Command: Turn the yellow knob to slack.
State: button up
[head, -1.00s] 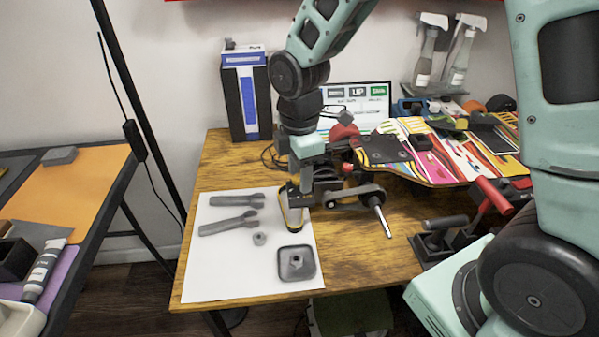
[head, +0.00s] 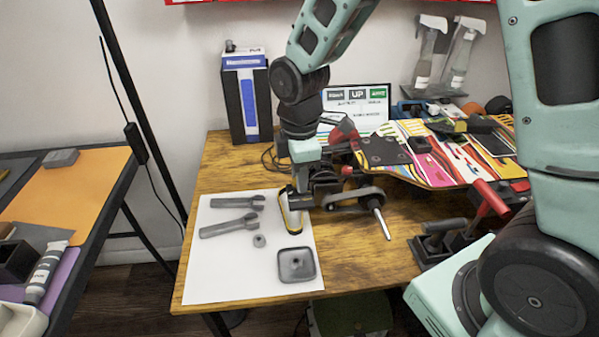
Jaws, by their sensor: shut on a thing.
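My gripper (head: 318,188) is low over the wooden table, in front of the skateboard's near left end. It is shut, with its fingertips largely hidden among dark parts. A black part with a yellow edge (head: 291,211) stands at its left side, over the paper's right edge. It is the only yellow part by the gripper, but I cannot tell surely that it is the knob. A grey metal arm (head: 352,198) with a bright axle (head: 381,223) sits just right of the gripper. The knob's marking and setting cannot be read.
White paper (head: 212,282) holds grey wrenches, a nut (head: 259,241) and a square tray (head: 296,265). The colourful skateboard (head: 440,172) lies behind to the right. A red-handled clamp (head: 490,198) stands at right. A sign (head: 356,104) and box (head: 246,95) stand behind.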

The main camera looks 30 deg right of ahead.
jog(key=o, duration=1)
jog(key=shift+r, duration=0.1)
notch_tip(320, 180, up, 17)
jog(key=shift+r+p, duration=0.15)
jog(key=shift+p, duration=0.8)
